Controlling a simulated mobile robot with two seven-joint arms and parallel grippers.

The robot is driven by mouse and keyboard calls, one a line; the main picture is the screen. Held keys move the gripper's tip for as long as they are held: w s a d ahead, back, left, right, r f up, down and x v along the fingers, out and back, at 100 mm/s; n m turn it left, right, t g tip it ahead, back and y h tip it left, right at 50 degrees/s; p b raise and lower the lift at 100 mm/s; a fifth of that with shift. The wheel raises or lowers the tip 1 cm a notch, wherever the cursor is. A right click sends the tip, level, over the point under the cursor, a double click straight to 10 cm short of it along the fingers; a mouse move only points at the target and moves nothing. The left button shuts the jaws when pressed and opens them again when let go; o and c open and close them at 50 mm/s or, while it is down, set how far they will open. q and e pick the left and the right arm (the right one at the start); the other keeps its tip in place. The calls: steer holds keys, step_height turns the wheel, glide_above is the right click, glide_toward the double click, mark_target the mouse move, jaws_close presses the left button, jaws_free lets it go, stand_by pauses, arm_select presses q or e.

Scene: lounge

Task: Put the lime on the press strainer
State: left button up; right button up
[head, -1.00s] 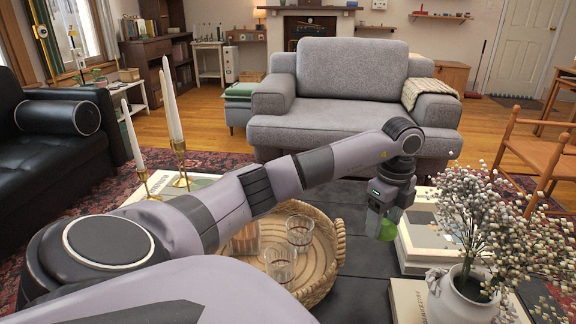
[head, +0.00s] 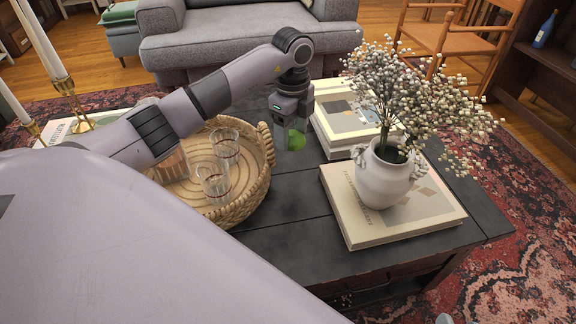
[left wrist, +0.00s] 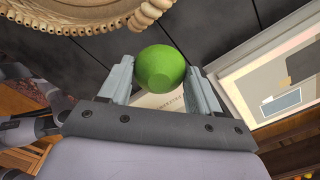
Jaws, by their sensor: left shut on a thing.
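The lime (head: 296,139) is bright green and is held by my left gripper (head: 291,135) above the dark coffee table, between the woven tray and the books. In the left wrist view the lime (left wrist: 159,68) sits between the two fingers of my left gripper (left wrist: 161,80), which are shut on it. I cannot make out a press strainer in either view. My right gripper is not in view.
The woven tray (head: 262,184) holds glasses (head: 213,184). A white vase (head: 384,176) of dried flowers stands on a book (head: 345,208), with more books (head: 335,137) behind. Candlesticks (head: 72,100) stand at left. The dark table (head: 290,228) is bare in front.

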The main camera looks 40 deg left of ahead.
mark_target(291, 176)
arm_select(q)
step_height(291, 176, down, 11)
steer(key=b, duration=0.3)
steer(key=shift+f, duration=0.1)
steer(key=shift+f, duration=0.2)
steer(key=o, duration=1)
steer(key=shift+o, duration=0.2)
steer(key=shift+r, duration=0.15)
